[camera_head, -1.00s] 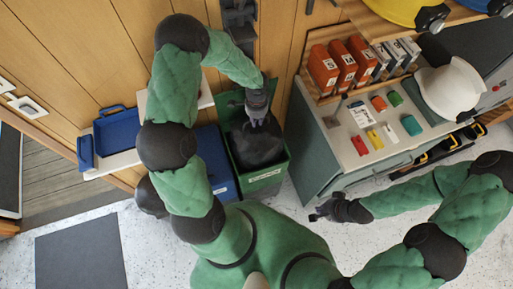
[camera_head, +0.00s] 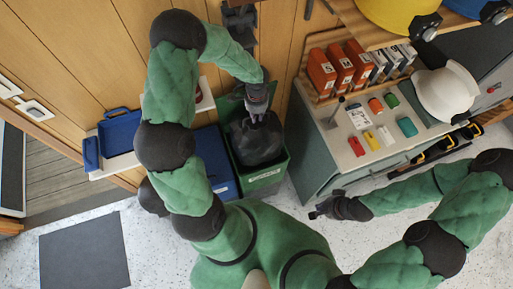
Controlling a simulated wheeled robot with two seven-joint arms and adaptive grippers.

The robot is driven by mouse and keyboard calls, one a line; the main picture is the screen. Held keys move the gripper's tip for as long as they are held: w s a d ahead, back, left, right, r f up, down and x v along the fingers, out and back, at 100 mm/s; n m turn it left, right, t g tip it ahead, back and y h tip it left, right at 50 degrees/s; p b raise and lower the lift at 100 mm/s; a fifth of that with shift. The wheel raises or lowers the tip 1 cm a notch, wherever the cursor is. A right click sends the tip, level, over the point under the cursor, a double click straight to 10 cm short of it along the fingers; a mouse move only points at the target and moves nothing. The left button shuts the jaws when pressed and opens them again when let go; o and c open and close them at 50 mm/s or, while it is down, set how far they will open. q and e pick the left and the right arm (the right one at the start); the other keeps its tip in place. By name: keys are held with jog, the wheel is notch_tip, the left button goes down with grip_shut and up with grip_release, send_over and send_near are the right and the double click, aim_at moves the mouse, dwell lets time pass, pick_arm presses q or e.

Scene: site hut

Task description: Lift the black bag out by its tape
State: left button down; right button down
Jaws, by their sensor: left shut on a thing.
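The black bag (camera_head: 256,143) shows at the mouth of the green bin (camera_head: 264,177), bunched at its top. My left gripper (camera_head: 256,115) is directly above the bag and shut on its top. The tape is hidden by the gripper or too small to make out. I cannot tell whether the bag's bottom is clear of the bin. My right gripper (camera_head: 318,213) is low over the floor, to the right of the bin and in front of the cabinet. It is too small to tell whether its fingers are open.
A blue bin (camera_head: 219,165) stands against the green bin's left side. A grey-green cabinet (camera_head: 318,160) with small coloured items on top is close on the right.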

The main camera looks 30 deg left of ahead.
pick_arm(q)
jog(key=shift+r+p, duration=1.25)
jog(key=shift+r, duration=0.85)
